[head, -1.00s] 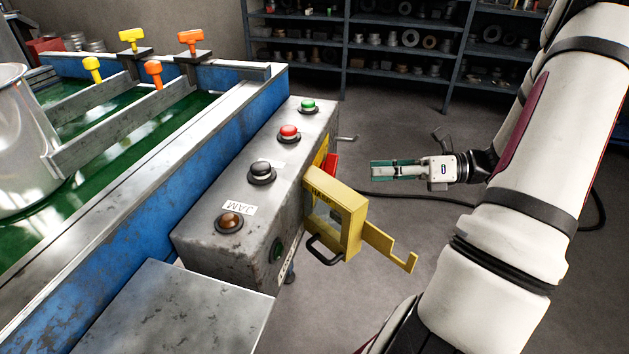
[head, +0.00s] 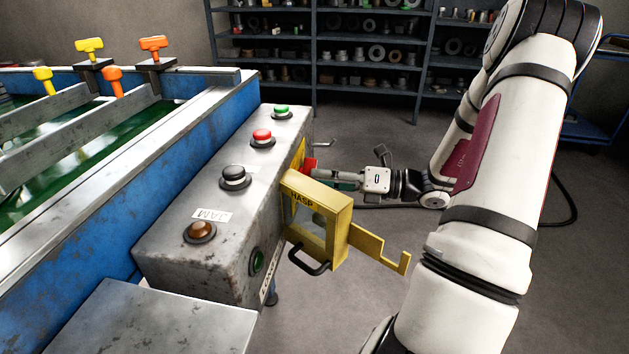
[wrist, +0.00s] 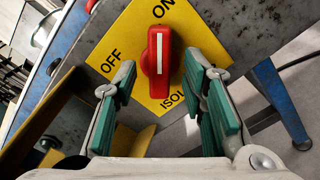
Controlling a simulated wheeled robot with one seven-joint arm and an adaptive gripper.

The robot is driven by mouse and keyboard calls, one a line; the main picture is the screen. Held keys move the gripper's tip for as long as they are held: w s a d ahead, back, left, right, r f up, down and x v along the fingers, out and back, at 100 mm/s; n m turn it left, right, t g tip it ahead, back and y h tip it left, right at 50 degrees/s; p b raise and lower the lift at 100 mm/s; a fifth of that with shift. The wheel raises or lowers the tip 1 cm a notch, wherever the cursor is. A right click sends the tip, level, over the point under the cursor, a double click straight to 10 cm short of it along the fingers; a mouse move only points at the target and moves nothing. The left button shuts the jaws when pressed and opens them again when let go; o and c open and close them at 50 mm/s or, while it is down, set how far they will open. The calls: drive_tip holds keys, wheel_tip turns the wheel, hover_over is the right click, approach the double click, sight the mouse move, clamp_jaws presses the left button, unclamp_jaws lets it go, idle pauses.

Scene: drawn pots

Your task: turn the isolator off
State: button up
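The isolator is a red knob (wrist: 159,62) on a yellow plate (wrist: 122,35) marked ON, OFF and ISOL. In the wrist view the knob's white mark points up toward ON, and OFF is to its left. In the head view the red knob (head: 310,164) shows at the control box's right side, partly hidden behind the yellow hasp cover (head: 343,235). My gripper (wrist: 163,72) is open, with one green-padded finger on each side of the knob and gaps between. It also shows in the head view (head: 328,179), close beside the knob.
The hasp cover stands swung out with a yellow hooked bar (head: 385,248) and a black handle. The grey control box (head: 185,250) has green, red, black and brown buttons on top. A conveyor (head: 225,110) is at left, shelves (head: 365,75) behind.

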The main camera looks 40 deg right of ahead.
sight(309, 175)
drive_tip(key=shift+x, duration=1.15)
clamp_jaws()
drive_tip(key=shift+r+n, duration=0.1)
drive_tip(key=shift+n, duration=0.2)
drive_tip(key=shift+s+a+n, duration=0.15)
drive_tip(key=shift+n, duration=4.15)
drive_tip(key=shift+s+a+n, duration=0.1)
drive_tip(key=shift+a+n, duration=0.05)
drive_tip(key=shift+n, duration=4.15)
